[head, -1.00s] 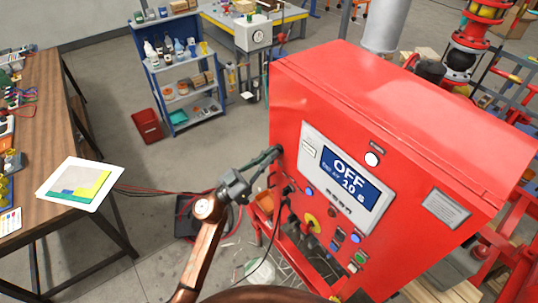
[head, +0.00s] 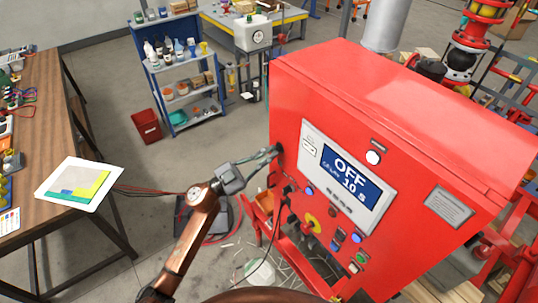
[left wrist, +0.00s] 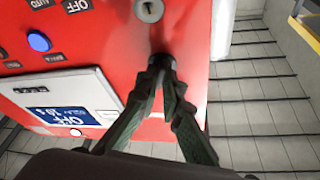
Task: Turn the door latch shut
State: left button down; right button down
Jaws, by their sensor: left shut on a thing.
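The red control cabinet (head: 330,90) fills the middle right of the head view, its front face toward me. The door latch is a small dark knob (left wrist: 160,58) near the door's edge, mostly hidden by my fingertips. My left gripper (head: 274,152) reaches it from the left at the cabinet's left front edge. In the left wrist view its two dark green fingers (left wrist: 163,70) come together at the tips on the latch. The latch's exact angle cannot be told. My right gripper is not in view.
A round key lock (left wrist: 149,9) sits beside the latch. The door carries a display reading OFF (head: 350,180), buttons and a yellow-red switch (head: 312,222). A wooden workbench (head: 45,120) stands left, a blue shelf (head: 182,85) behind. The floor between is mostly clear.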

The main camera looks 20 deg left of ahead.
pick_arm(q)
jog(key=shift+w+a+r+m+g+y+b, duration=0.15)
jog(key=shift+m+g+b, duration=0.55)
jog(key=shift+m, duration=1.8)
jog(key=shift+s+d+m+g+y+b, duration=0.1)
jog(key=shift+m+g, duration=1.15)
jog(key=shift+m, duration=1.25)
jog(key=shift+w+a+r+m+g+y+b, duration=0.15)
jog(key=shift+m+g+b, duration=0.55)
jog(key=shift+m, duration=1.8)
jog(key=shift+g+p, duration=0.25)
jog(key=shift+p, duration=0.05)
jog(key=c, duration=2.2)
grip_release()
jog(key=shift+c, duration=0.2)
jog(key=shift+o, duration=0.8)
jog(key=shift+s, duration=0.1)
